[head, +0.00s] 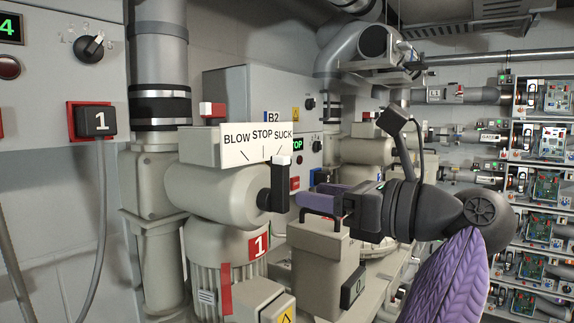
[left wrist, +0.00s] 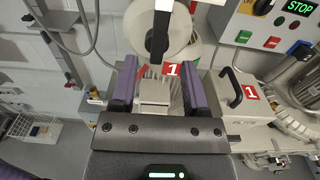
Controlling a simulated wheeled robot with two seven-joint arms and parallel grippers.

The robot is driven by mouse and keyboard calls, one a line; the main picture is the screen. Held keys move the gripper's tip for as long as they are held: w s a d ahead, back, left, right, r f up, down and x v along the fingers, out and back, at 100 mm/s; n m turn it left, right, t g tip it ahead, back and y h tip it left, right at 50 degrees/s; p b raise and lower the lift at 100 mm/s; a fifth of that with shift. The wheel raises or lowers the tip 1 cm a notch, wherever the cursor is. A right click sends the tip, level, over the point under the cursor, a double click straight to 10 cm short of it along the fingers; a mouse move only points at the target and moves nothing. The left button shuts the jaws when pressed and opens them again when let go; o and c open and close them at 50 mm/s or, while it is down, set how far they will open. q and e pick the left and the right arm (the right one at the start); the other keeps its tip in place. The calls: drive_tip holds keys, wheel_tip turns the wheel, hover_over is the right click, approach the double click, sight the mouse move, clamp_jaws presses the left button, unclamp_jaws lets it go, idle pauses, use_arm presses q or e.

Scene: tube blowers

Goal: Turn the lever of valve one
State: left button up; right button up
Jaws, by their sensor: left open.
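Valve one has a pale grey rounded body (head: 225,195) with a red "1" plate (head: 258,246) on the motor housing below it. Its black lever (head: 279,182) stands upright from the hub, with a white tip, near the "SUCK" end of the sign (head: 257,144). In the left wrist view the lever (left wrist: 158,38) is ahead, roughly centred between the fingers. My left gripper (head: 307,195) is open and empty, its purple fingers pointing at the lever from the right with a small gap. It also shows in the left wrist view (left wrist: 158,68). My right gripper is out of view.
A grey box with a black handle (head: 319,255) stands just below my left gripper. A control panel (head: 60,75) with a knob is at the left. Blower cabinet B2 (head: 237,90) is behind the sign. Racks of circuit boards (head: 543,180) line the right.

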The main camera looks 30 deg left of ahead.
sight(287, 189)
use_arm(q)
drive_tip(key=a+p, duration=0.1)
drive_tip(key=a, duration=0.4)
drive_tip(key=shift+w+a+r+p, duration=0.1)
drive_tip(key=shift+r+p, duration=0.05)
drive_tip(key=shift+p, duration=0.15)
drive_tip(key=shift+w+a, duration=0.1)
drive_tip(key=shift+a, duration=0.25)
clamp_jaws()
